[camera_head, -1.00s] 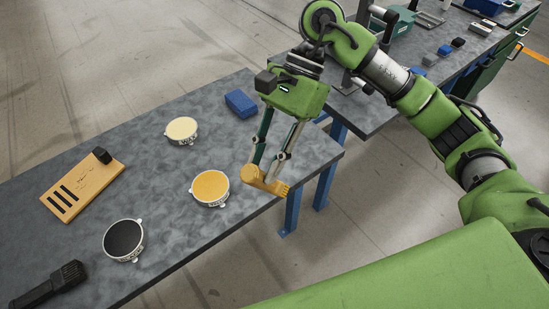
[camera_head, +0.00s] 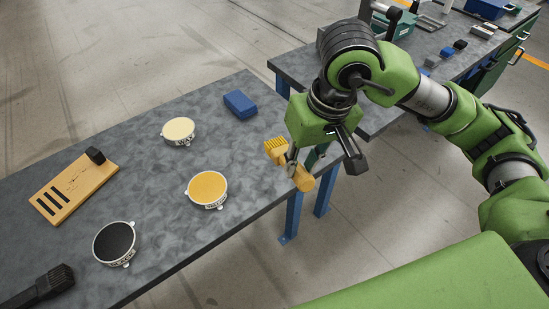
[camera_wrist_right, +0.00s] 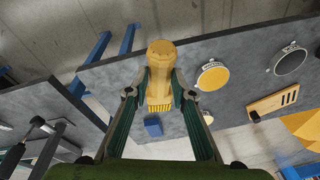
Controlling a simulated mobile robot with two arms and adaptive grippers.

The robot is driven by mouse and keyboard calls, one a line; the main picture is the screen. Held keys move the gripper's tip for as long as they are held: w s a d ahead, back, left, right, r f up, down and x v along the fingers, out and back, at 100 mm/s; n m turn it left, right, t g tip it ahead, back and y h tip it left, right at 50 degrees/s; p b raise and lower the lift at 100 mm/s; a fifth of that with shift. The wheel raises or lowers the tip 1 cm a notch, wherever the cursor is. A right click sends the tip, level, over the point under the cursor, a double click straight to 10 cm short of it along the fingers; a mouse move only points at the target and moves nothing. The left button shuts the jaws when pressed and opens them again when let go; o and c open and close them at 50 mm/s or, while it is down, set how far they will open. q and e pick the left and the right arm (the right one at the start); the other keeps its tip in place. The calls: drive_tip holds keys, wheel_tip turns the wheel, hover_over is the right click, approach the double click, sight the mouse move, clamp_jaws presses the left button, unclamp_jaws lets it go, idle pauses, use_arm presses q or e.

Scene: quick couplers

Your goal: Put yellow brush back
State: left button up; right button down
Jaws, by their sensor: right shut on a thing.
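The yellow brush (camera_head: 275,150) is in my right gripper (camera_head: 292,163), which is shut on it near the table's right edge. In the head view its bristled end points up and left, and its rounded handle end (camera_head: 304,181) points down and right. In the right wrist view the brush (camera_wrist_right: 160,62) sits between the two fingers of the right gripper (camera_wrist_right: 159,88), with yellow bristles showing below. A round holder with a yellow top (camera_head: 208,188) stands on the grey table, left of the brush and apart from it. My left gripper is not in view.
The grey table (camera_head: 160,235) also bears a cream-topped holder (camera_head: 179,130), a black-topped holder (camera_head: 115,242), a black brush (camera_head: 40,288), a slotted wooden board (camera_head: 75,190) and a blue block (camera_head: 240,104). A second table stands behind at the right.

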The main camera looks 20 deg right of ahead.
drive_tip(key=d+f+n+t+y+b, duration=0.1)
drive_tip(key=d+n+t+y+b, duration=0.15)
drive_tip(key=d, duration=0.65)
drive_tip(key=shift+h, duration=0.35)
drive_tip(key=w+a+f+p, duration=0.1)
drive_tip(key=w+a+f, duration=0.1)
drive_tip(key=w+f, duration=0.1)
drive_tip(key=w+a+f+p, duration=0.1)
drive_tip(key=w+a+f, duration=0.1)
drive_tip(key=w, duration=0.3)
drive_tip(key=w+a+f+p, duration=0.2)
drive_tip(key=w+f, duration=0.2)
drive_tip(key=shift+w, duration=0.25)
drive_tip(key=shift+w+a+f, duration=0.1)
drive_tip(key=shift+w+f, duration=0.05)
drive_tip(key=shift+f, duration=0.15)
drive_tip(key=x, duration=0.1)
drive_tip(key=p+x, duration=0.1)
drive_tip(key=x, duration=0.1)
drive_tip(key=shift+s+d+f, duration=0.15)
drive_tip(key=shift+s+d, duration=0.1)
drive_tip(key=shift+f, duration=0.45)
drive_tip(key=c, duration=1.7)
unclamp_jaws()
